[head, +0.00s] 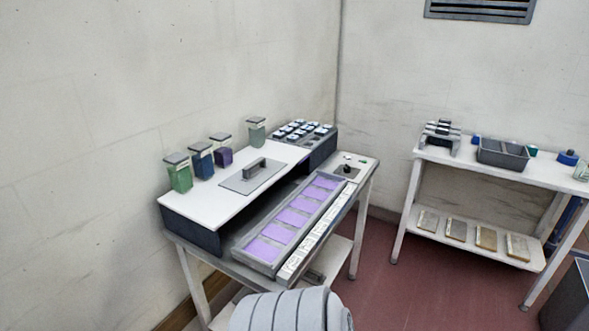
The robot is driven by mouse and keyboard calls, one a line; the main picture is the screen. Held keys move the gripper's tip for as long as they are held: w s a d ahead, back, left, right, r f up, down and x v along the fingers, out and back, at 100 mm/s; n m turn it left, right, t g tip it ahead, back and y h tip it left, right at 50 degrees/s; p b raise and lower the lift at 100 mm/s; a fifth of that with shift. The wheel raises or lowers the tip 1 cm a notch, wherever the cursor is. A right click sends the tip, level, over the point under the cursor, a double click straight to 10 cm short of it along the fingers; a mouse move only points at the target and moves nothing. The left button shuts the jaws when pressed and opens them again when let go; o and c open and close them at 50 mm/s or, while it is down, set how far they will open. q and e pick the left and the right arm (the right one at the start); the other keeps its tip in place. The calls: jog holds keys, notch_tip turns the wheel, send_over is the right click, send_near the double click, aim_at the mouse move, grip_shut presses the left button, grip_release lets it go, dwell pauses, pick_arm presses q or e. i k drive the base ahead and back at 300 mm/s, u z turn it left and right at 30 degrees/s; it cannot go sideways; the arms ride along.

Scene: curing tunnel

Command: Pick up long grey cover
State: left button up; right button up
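A flat grey plate with a raised bar handle (253,175) lies on the white top of the tunnel box (205,200). It is the only lidlike grey piece I see there, and nothing rests on it. Its handle faces up. In front of the box, a long grey tray (262,263) holds a row of several purple squares. Neither of my grippers shows in the head view.
Several lidded jars, one of them green (179,176), stand along the box's back edge. A dark rack (320,150) and a knob panel (351,169) are at its far end. A white side table (530,170) with a grey bin (502,153) stands at right, red floor between.

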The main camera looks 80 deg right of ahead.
aim_at(244, 182)
jog(key=z, duration=0.35)
jog(key=i, duration=1.25)
jog(key=z, duration=3.1)
